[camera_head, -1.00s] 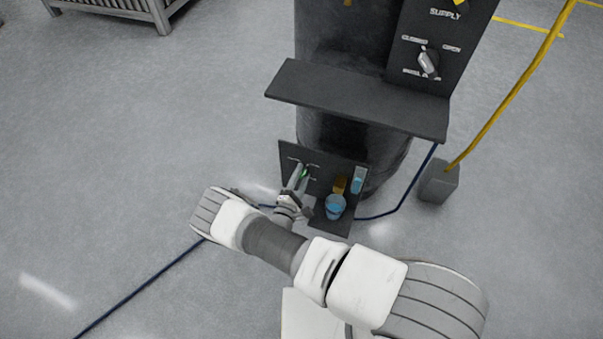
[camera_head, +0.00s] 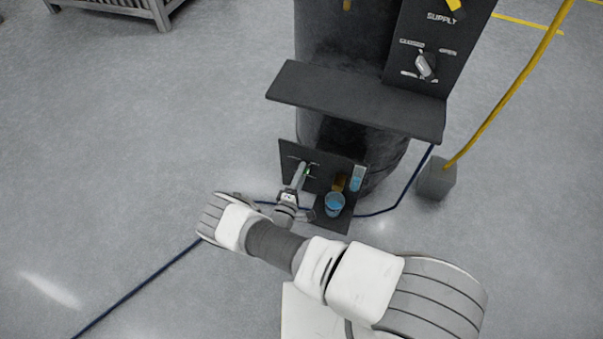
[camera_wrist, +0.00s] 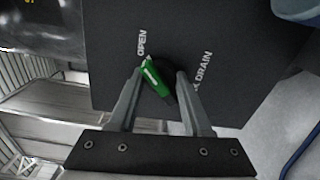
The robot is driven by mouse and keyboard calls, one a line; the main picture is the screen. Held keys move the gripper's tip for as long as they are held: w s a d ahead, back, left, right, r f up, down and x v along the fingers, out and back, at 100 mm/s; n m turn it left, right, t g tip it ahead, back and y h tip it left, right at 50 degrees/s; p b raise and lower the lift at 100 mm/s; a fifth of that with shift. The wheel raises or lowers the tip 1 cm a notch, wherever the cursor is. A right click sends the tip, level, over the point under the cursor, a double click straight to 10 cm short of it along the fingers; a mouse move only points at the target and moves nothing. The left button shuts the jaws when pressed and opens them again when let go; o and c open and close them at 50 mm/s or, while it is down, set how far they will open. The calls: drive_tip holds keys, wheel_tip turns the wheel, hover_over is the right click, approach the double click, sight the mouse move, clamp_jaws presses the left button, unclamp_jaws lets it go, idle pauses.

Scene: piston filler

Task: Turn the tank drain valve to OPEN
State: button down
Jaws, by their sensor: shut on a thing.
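The tank drain valve has a green handle (camera_wrist: 153,80) with a white mark, on a dark knob, in the wrist view. It sits between the fingers of my gripper (camera_wrist: 161,76), which is shut on it. The white-marked end tilts toward the word OPEN (camera_wrist: 142,42); the word DRAIN (camera_wrist: 203,70) is on the other side. In the head view my gripper (camera_head: 302,172) reaches the low dark panel (camera_head: 325,171), and only a small bit of green shows there. The far side of the knob is hidden by the fingers.
A dark shelf (camera_head: 350,98) juts out above the drain panel. A blue cup (camera_head: 334,204) stands just right of my gripper. Another knob (camera_head: 426,66) is on the upper panel. A blue hose (camera_head: 140,288) lies on the floor; open floor is at left.

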drive_tip(key=shift+c, duration=1.7)
unclamp_jaws()
drive_tip(key=shift+s+a, duration=0.1)
drive_tip(key=shift+s, duration=0.05)
